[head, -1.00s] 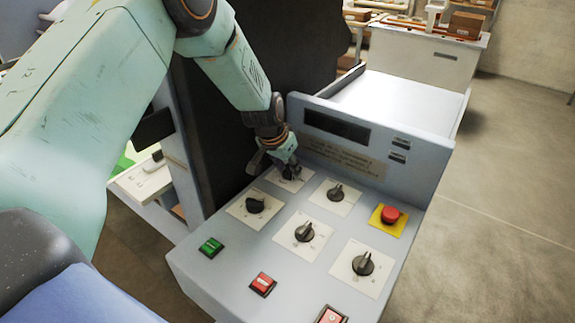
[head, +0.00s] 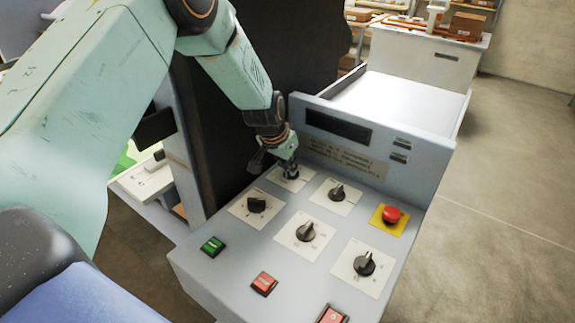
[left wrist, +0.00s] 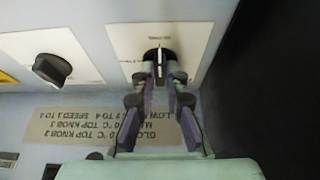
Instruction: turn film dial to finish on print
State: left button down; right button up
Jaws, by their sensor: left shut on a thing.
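My left gripper (head: 290,170) reaches down onto the dial at the back left of the control panel (head: 228,262). In the left wrist view the gripper (left wrist: 162,76) has its two fingers closed on the sides of this black dial (left wrist: 153,53), which has a light pointer line. The dial sits on a white plate (left wrist: 192,38) whose small print is too blurred to read surely. In the head view the fingers hide most of the dial, so I cannot tell its setting there. My right gripper is not in view.
Other black knobs stand close by: one to the right (head: 337,192), one in front (head: 256,204). A red emergency button (head: 391,214) is at the right. A green button (head: 212,246) and a red button (head: 264,283) are near the front. An upright display panel (head: 338,127) rises behind.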

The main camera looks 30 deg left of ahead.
pick_arm(q)
jog(key=shift+w+r, duration=0.1)
jog(key=shift+w, duration=0.1)
dwell(0.6)
jog(key=c, duration=1.7)
grip_release()
jog(key=shift+c, duration=0.2)
jog(key=o, duration=0.4)
jog(key=shift+w+f, duration=0.25)
jog(key=o, duration=0.6)
jog(key=shift+s+r, duration=0.15)
jog(key=shift+s, duration=0.25)
jog(key=shift+w, duration=0.2)
jog(key=shift+v, duration=6.05)
jog(key=shift+c, duration=0.4)
